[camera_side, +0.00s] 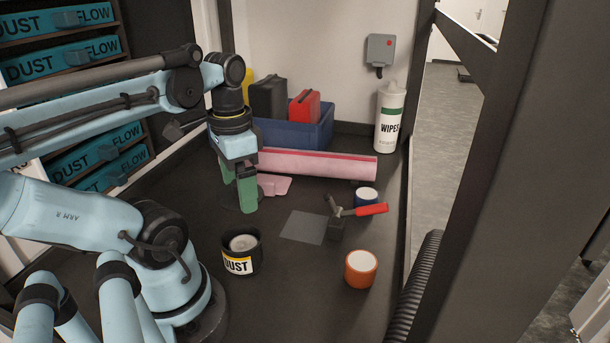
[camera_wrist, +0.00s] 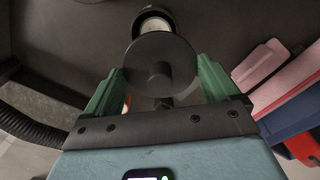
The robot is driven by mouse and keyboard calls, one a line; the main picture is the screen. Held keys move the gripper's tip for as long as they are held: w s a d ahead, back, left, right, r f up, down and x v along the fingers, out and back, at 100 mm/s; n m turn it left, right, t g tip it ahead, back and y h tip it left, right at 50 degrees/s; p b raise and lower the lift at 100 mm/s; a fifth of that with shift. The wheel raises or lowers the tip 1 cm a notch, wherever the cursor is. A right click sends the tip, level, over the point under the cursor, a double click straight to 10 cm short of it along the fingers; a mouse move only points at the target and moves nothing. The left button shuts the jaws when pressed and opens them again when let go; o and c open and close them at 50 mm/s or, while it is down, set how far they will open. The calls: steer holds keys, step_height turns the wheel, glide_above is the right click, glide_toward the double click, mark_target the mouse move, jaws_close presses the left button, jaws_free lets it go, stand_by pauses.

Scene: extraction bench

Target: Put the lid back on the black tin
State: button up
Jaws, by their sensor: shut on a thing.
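The black tin (camera_side: 242,265) with a white and yellow DUST label stands open and upright on the bench, in front of my arm in the side view. A pale round thing shows inside it. The tin also shows at the top of the wrist view (camera_wrist: 153,14). My gripper (camera_side: 240,190) is above the bench, behind the tin in the side view, green fingers pointing down. In the wrist view, my gripper (camera_wrist: 160,84) is shut on the dark round lid (camera_wrist: 150,52), knob facing the camera. The lid cannot be made out in the side view.
Behind are a pink roll (camera_side: 320,165), blue bin (camera_side: 290,133) and wipes bottle (camera_side: 389,120).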

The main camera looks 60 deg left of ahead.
steer(key=shift+s+d+f, duration=0.4)
steer(key=shift+s+f, duration=0.05)
steer(key=shift+s, duration=0.15)
steer(key=shift+f, duration=3.15)
steer(key=shift+f, duration=0.2)
steer(key=o, duration=0.8)
steer(key=shift+c, duration=0.2)
steer(key=shift+r, duration=3.5)
